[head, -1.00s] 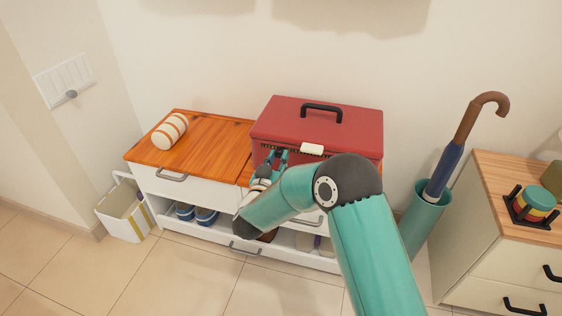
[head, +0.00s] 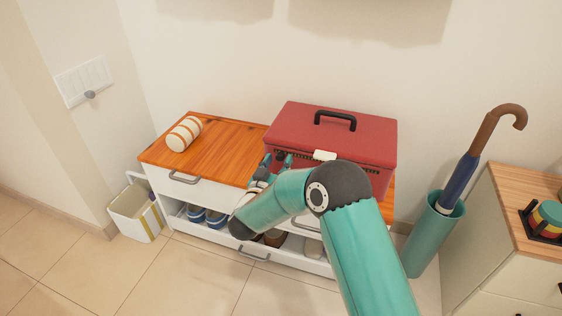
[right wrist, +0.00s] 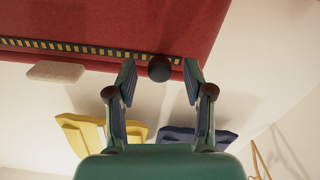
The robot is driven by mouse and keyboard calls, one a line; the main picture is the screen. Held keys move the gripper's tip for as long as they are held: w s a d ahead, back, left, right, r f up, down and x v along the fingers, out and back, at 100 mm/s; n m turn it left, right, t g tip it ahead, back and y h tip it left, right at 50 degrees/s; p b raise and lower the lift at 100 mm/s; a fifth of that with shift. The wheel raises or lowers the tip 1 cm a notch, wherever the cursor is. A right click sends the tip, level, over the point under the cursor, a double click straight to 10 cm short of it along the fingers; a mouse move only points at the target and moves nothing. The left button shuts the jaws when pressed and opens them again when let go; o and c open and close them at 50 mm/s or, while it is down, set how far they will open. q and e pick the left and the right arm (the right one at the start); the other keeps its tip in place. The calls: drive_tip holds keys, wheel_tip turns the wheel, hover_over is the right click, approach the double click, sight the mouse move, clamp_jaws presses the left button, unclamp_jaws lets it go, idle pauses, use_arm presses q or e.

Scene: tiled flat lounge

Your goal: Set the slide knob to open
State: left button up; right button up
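A red box (head: 343,128) with a black handle stands on the wooden cabinet top. A dashed dark-and-yellow strip runs along its front; in the right wrist view the strip (right wrist: 90,49) ends near a round black knob (right wrist: 159,69). A white tab (head: 324,155) sits on the box front. My right gripper (head: 277,160) is at the box's front left. In the right wrist view its open fingers (right wrist: 160,80) are on both sides of the black knob; I cannot tell whether they touch it. My left gripper is out of view.
Shoes (head: 207,217) are in the low drawer. A bin (head: 135,211) stands at the left; an umbrella stand (head: 432,235) and another cabinet (head: 500,235) are at the right. The floor at front left is clear.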

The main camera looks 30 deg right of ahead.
drive_tip(key=shift+s+a, duration=0.1)
drive_tip(key=shift+a, duration=0.05)
drive_tip(key=v, duration=1.1)
drive_tip(key=shift+s+a, duration=0.2)
drive_tip(key=shift+a, duration=0.05)
